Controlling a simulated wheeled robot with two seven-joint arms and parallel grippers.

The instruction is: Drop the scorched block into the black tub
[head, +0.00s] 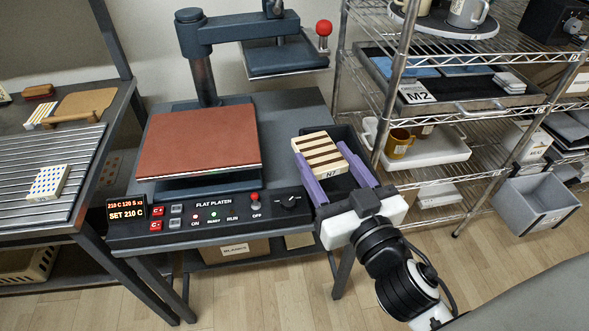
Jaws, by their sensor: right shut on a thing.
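The scorched block is a pale wooden block (318,152) with dark brown stripes across its top and "N7" on its near end. My right gripper (320,151) has its two purple fingers on either side of the block and is shut on it. The black tub (350,137) is at the right end of the press table, and the block is over it in the head view. The block and fingers hide most of the tub's inside, and I cannot tell how high the block is above it. My left gripper is not in view.
The flat press with its reddish platen (198,142) and control panel (215,212) stands left of the tub. A wire shelf rack (395,95) with mugs and trays stands close on the right.

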